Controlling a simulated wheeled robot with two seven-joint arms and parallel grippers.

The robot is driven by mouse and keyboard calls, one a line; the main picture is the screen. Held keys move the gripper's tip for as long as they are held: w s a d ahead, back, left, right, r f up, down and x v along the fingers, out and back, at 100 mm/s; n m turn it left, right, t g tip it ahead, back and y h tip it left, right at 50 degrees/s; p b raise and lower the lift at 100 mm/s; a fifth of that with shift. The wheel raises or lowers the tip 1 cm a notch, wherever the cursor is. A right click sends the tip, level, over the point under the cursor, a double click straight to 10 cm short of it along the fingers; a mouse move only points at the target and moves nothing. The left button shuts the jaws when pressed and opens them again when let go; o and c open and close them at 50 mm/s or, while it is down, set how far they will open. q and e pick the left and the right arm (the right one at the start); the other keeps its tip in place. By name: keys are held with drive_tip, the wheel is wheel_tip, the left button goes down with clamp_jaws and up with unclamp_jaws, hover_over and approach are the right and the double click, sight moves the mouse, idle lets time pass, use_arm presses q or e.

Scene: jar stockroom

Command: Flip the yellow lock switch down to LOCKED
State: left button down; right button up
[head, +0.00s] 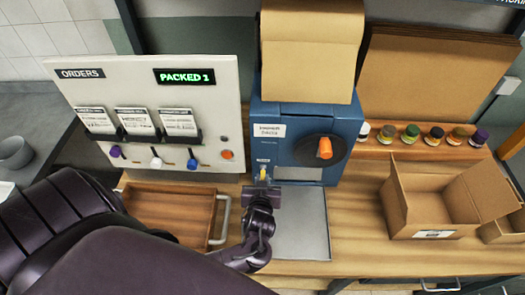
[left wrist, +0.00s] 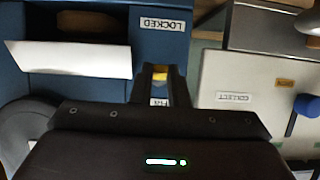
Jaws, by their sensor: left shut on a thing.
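The yellow lock switch (head: 263,173) is on the lower left of the blue machine's front (head: 318,125), under a small white label. My left gripper (head: 262,184) is at the switch, with its fingers shut around it. In the left wrist view, which looks upside down, the yellow switch (left wrist: 160,73) shows between the two dark fingers. The LOCKED label (left wrist: 166,24) is visible beyond the fingertips, and another small label (left wrist: 160,101) is partly hidden between the fingers. The fingers cover much of the switch, so I cannot tell which way it is tilted. My right gripper is not in view.
An orange-handled dial (head: 324,148) sits on the machine, right of my gripper. The ORDERS panel (head: 150,95) with coloured knobs stands to the left, above a wooden tray (head: 165,212). Several jars (head: 410,134) and an open carton (head: 430,205) are at the right.

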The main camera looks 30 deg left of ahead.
use_arm(q)
drive_tip(key=shift+f+t+b, duration=0.25)
drive_tip(key=shift+t+b, duration=0.05)
drive_tip(key=shift+b, duration=0.05)
idle(0.3)
drive_tip(key=c, duration=1.4)
unclamp_jaws()
drive_tip(key=b+v, duration=0.1)
drive_tip(key=v, duration=0.6)
drive_tip(key=shift+s+d+b, duration=0.15)
drive_tip(key=shift+s+b, duration=0.2)
drive_tip(key=shift+b, duration=0.05)
